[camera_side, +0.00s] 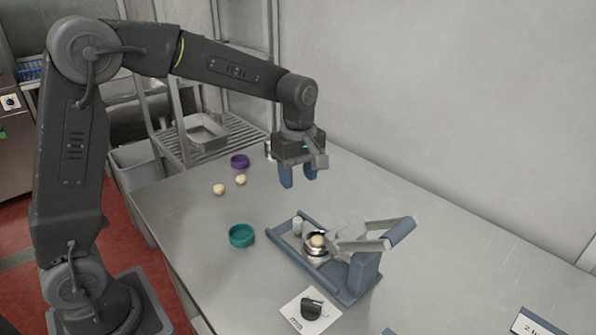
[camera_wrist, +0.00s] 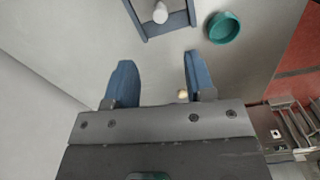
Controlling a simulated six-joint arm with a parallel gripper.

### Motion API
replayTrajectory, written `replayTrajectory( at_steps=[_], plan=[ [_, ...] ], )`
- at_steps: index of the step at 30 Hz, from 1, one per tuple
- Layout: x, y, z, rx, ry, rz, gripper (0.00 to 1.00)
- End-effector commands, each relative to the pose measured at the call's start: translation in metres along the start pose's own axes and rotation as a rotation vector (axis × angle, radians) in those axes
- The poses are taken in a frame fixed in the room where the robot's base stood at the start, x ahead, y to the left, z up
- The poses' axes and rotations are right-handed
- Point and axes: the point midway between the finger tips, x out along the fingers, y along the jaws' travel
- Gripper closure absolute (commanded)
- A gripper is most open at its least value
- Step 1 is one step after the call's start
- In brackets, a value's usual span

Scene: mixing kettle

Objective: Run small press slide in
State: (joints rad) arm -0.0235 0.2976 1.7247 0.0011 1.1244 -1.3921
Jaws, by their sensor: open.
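The small press (camera_side: 345,272) stands on the steel table, with a blue base and a pale lever ending in a blue handle (camera_side: 400,232). A round metal cup (camera_side: 314,246) with a pale dough ball (camera_side: 317,240) sits on its slide part, near a small whitish knob (camera_side: 297,226). I cannot tell how far in the slide is. My gripper (camera_side: 298,177) is open and empty, pointing down above the table behind the press, apart from it. In the wrist view, the blue fingers (camera_wrist: 158,62) are spread, and the press's blue frame and whitish knob (camera_wrist: 160,13) show at the top edge.
A teal bowl (camera_side: 241,235) stands left of the press. Two dough balls (camera_side: 219,189) and a purple ring-like dish (camera_side: 239,161) lie further back. A black object on a white card (camera_side: 310,308) lies in front. A wall runs along the right; the table's right side is mostly clear.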

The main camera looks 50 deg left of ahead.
Motion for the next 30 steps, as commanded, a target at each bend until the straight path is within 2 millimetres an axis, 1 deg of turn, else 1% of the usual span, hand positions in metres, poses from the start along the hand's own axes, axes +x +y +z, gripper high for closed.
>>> replayTrajectory(
  at_steps=[3,11,15,17,24,27,30],
  plan=[
    [-0.0053,-0.0003,0.0001,0.000,0.000,-0.001,0.50],
    [-0.0059,-0.0003,0.0001,0.000,0.000,-0.001,0.51],
    [-0.0059,-0.0004,0.0001,0.052,-0.001,-0.001,0.65],
    [-0.0061,-0.0006,0.0000,0.126,-0.001,0.000,0.65],
    [-0.0072,-0.0018,0.0000,0.603,-0.002,0.007,0.65],
    [-0.0077,-0.0021,0.0000,0.772,-0.001,0.009,0.65],
    [-0.0080,-0.0024,0.0000,0.884,-0.001,0.010,0.65]
  ],
)
